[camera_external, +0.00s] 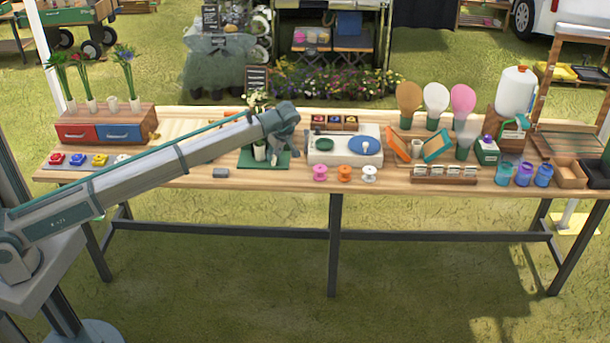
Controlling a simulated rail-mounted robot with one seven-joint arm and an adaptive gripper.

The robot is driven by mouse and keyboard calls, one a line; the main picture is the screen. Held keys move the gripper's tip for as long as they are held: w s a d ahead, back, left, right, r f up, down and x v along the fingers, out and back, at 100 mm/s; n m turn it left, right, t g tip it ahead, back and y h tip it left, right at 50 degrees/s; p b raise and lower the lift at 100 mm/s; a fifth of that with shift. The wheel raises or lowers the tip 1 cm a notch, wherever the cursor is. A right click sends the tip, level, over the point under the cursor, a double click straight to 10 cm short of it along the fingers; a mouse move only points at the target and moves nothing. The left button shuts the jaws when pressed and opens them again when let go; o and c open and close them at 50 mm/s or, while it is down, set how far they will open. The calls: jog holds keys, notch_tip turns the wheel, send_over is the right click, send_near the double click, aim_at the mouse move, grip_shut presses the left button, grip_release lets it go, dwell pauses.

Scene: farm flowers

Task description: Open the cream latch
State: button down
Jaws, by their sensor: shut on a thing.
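My gripper (282,160) points down over the right part of a green mat (246,164), just left of a cream box (344,158) with a green and a blue disc on top. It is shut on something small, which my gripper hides. I cannot make out the cream latch for certain. A small whitish piece (122,158) sits at the right end of a grey panel at the left, beside red, blue and yellow pieces, partly behind my arm.
Pink, orange and white spools (345,173) stand at the front. A wooden drawer box (106,124) is at the left.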

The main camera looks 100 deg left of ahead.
jog(key=c, duration=1)
grip_release()
jog(key=v, duration=1.2)
